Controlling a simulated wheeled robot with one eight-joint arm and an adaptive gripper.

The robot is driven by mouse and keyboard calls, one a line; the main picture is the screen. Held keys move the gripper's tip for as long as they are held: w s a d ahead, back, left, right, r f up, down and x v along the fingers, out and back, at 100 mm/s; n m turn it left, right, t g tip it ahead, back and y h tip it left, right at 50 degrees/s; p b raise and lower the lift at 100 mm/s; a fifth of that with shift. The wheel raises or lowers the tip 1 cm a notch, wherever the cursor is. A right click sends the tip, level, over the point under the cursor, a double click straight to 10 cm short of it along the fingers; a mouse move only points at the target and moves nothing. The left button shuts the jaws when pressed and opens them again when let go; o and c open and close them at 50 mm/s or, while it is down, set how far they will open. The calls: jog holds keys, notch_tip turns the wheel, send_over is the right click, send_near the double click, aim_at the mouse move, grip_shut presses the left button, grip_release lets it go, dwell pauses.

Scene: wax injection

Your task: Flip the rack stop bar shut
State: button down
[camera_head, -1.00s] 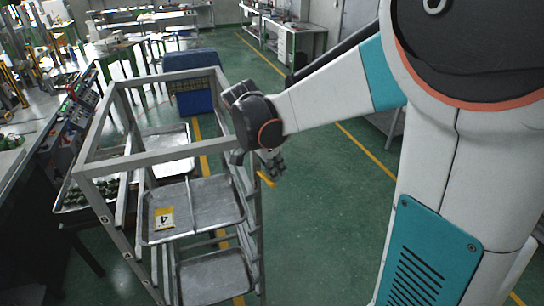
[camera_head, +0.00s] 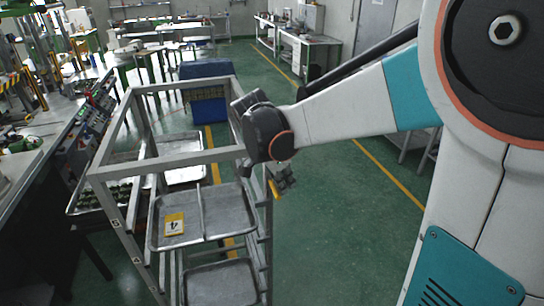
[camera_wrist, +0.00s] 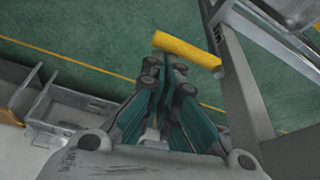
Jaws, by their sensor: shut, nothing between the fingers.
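The grey metal rack (camera_head: 113,152) stands at the left in the head view, with trays on its levels. A yellow bar (camera_wrist: 187,48), which looks like the stop bar, lies just beyond my fingertips in the wrist view, close to a grey rack post (camera_wrist: 240,85). In the head view a small yellow piece (camera_head: 274,188) shows at the rack's right side, beside my gripper (camera_head: 286,181). My gripper (camera_wrist: 165,72) is shut and empty. Its fingertips are very near the bar; I cannot tell whether they touch. The bar's pivot is not clear.
An upper tray (camera_head: 228,236) carries a yellow number card (camera_head: 174,224). A blue crate (camera_head: 206,92) stands behind the rack. A workbench (camera_head: 45,150) runs along the left. The green floor right of the rack is open.

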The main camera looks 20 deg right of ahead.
jog(key=shift+d, duration=0.1)
notch_tip(320, 180, up, 10)
dwell(0.7)
jog(key=shift+s+r, duration=0.1)
jog(key=s+a+f+n+t+y+b, duration=0.1)
jog(key=s+a+f+n+t+b, duration=0.1)
jog(key=s+f+n+b, duration=0.3)
jog(key=s+a+f+n+t+y+b, duration=0.1)
jog(key=s+a+f+n+b, duration=0.3)
jog(key=f+b, duration=0.6)
jog(key=s+a+f+n+t+y+b, duration=0.2)
jog(key=s+f+n+b, duration=0.4)
jog(key=f, duration=0.7)
jog(key=shift+s+a+f+n+t+b, duration=0.15)
jog(key=shift+s+a+n+t+b, duration=0.25)
jog(key=shift+n+t+b, duration=0.6)
jog(key=shift+w, duration=0.1)
